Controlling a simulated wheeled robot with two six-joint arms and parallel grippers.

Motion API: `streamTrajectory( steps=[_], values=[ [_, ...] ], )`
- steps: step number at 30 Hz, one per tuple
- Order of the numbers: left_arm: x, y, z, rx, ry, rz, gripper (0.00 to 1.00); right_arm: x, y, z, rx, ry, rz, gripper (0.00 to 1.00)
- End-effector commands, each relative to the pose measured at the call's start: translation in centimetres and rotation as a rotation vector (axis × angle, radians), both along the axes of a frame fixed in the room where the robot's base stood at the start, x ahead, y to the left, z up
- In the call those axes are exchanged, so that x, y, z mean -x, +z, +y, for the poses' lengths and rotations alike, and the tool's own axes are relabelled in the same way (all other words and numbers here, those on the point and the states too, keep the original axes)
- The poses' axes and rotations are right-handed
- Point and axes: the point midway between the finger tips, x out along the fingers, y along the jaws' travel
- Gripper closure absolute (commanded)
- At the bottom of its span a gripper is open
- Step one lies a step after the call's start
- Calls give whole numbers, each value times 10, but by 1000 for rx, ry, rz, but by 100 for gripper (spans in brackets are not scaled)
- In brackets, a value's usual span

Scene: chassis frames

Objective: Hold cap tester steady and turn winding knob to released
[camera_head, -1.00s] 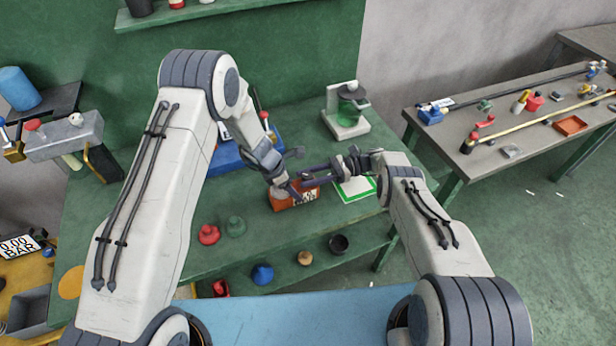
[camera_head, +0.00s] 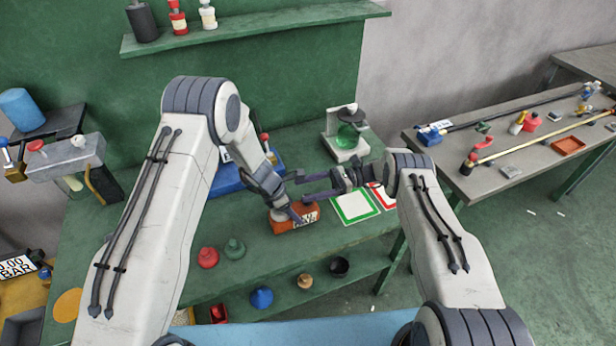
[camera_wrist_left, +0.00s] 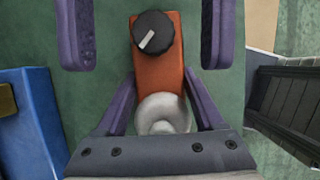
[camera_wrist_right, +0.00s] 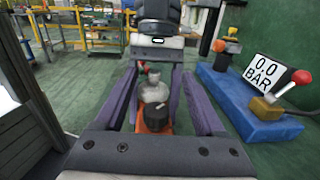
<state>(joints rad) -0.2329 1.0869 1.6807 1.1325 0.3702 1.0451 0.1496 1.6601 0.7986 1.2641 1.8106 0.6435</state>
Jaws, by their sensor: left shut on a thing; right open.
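The orange cap tester (camera_head: 293,221) stands on the green bench, with a white label on its side. In the left wrist view, its black winding knob (camera_wrist_left: 153,32) has a white pointer line aimed toward lower left. A pale rounded cap (camera_wrist_left: 162,112) sits at the tester's other end. My left gripper (camera_head: 288,211) is shut on the tester's orange body, one finger along each side. My right gripper (camera_head: 299,186) is open above the tester. Its fingers are apart on either side of the knob, without visible contact; the knob also shows in the right wrist view (camera_wrist_right: 145,130).
A blue unit (camera_head: 232,178) stands behind the tester, left. A green-bordered card (camera_head: 355,206) and a red-bordered card (camera_head: 382,197) lie to the right. A red cap (camera_head: 208,257) and a green cap (camera_head: 234,249) stand in front, left.

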Motion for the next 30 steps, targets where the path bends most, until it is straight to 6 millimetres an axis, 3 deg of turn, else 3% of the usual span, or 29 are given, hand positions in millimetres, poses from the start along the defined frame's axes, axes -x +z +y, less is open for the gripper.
streamTrajectory(
  steps=[6, 11, 23, 26, 30],
  values=[
    [-1, 0, 0, 0, 2, -1, 100, 0, 37, 0, 1, 1, -1, 29],
    [-1, 0, 0, 0, 2, -1, 100, 0, 50, 0, 0, 0, 0, 29],
    [-1, 0, 0, -1, 1, -2, 100, 0, 53, -1, 3, -5, 0, 29],
    [-1, 0, 0, 0, 2, -1, 100, -3, 51, -9, 23, -43, -2, 29],
    [-1, 0, 0, 0, 2, -1, 100, -6, 44, -36, 100, -163, -7, 29]
  ],
)
